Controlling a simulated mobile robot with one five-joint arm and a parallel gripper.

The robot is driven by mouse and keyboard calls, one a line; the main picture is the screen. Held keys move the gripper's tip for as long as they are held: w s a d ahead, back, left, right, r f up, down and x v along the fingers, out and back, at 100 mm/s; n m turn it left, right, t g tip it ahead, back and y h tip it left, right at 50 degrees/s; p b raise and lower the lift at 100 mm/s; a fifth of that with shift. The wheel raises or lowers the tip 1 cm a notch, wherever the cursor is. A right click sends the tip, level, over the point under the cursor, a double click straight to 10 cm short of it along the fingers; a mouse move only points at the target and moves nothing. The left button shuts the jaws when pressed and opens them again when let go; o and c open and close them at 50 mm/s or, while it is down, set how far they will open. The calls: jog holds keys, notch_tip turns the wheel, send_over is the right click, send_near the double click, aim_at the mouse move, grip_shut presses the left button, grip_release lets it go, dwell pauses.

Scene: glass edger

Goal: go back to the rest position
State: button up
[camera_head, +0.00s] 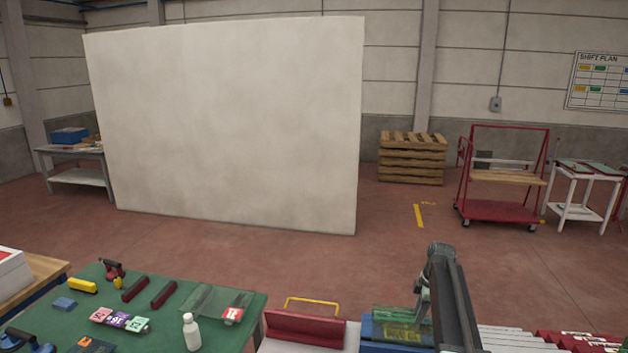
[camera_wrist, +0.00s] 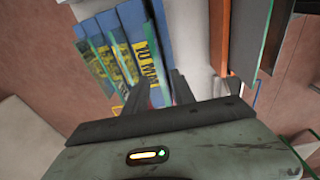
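My gripper (camera_wrist: 160,88) shows in the wrist view, its two dark fingers standing apart with a gap between them. I see nothing held in the gap. Beyond the fingers are several blue pieces (camera_wrist: 143,22) with yellow labels, one reading "10 MM". In the head view my arm rises at the lower right, over the blue pieces with a yellow label (camera_head: 398,331). The fingers cannot be made out there.
A green-topped table (camera_head: 185,285) at lower left holds tools, a white bottle (camera_head: 191,332) and small blocks. A red holder (camera_head: 305,327) stands left of my arm. Behind are a large pale panel (camera_head: 230,125), pallets (camera_head: 411,158) and a red cart (camera_head: 500,211). Open floor lies between.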

jog(key=s+a+m+h, duration=0.1)
jog(key=s+a+m, duration=1.5)
jog(key=s, duration=0.5)
jog(key=s+a+f+b, duration=0.1)
jog(key=s+f+b, duration=0.2)
jog(key=f+b, duration=0.8)
jog(key=shift+a+f+g, duration=0.3)
jog(key=shift+a+f, duration=0.1)
jog(key=shift+s+r, duration=0.1)
